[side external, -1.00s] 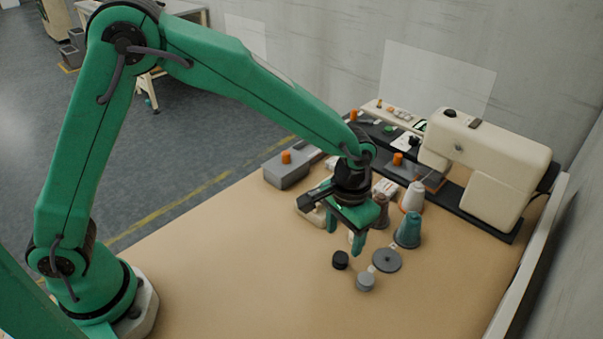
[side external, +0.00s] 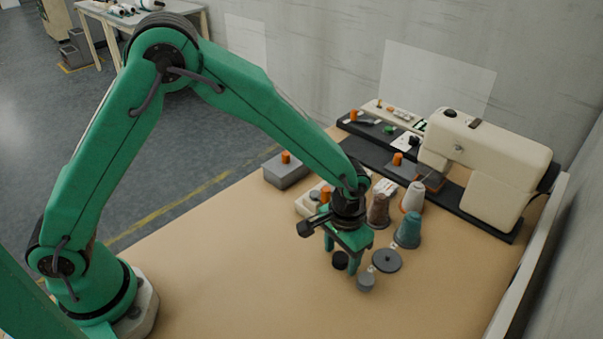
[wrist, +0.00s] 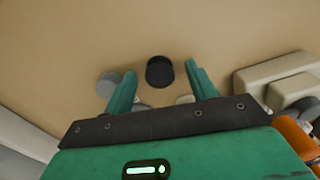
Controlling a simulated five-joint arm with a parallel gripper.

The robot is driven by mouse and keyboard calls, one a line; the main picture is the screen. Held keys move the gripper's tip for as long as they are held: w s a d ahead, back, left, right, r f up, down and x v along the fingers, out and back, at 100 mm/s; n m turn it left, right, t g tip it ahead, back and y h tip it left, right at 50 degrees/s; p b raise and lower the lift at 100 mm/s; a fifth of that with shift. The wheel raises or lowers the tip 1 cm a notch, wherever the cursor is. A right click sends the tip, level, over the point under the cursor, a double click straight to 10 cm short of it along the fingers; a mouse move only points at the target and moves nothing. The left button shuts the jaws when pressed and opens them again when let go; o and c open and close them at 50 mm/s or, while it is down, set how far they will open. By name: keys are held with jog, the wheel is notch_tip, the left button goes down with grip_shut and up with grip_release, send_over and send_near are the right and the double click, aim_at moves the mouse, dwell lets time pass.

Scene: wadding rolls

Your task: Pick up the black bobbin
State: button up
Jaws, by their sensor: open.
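The black bobbin (side external: 340,260) is a small dark round piece on the tan tabletop (side external: 230,285). In the wrist view the black bobbin (wrist: 160,72) lies between the lines of the two fingers, near the level of their tips. My gripper (side external: 341,258) is open and empty, pointing down at the bobbin in the side view. In the wrist view my gripper (wrist: 160,73) has its green fingers apart on either side of the bobbin. I cannot tell how far the fingertips are above the table.
A grey bobbin (side external: 366,282) stands close to the right finger, with a flat grey disc (side external: 387,261) beside it. A teal cone (side external: 408,230), a brown cone (side external: 378,211) and a white cone (side external: 413,197) stand behind. A cream sewing machine (side external: 490,160) is at the back right. The front table is clear.

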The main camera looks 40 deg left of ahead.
aim_at(341, 260)
dwell(0.4)
jog(key=c, duration=1.1)
jog(key=shift+o, duration=0.2)
jog(key=shift+r, duration=0.15)
jog(key=shift+r, duration=0.55)
jog(key=r, duration=0.3)
jog(key=shift+s+d+r, duration=0.1)
jog(key=shift+s+d, duration=0.1)
jog(key=shift+s, duration=0.1)
jog(key=s+d+r, duration=0.5)
jog(key=s+r, duration=0.1)
jog(key=s, duration=0.3)
jog(key=shift+s+d+r, duration=0.15)
jog(key=shift+s+r, duration=0.1)
jog(key=shift+s, duration=0.05)
jog(key=shift+w, duration=0.1)
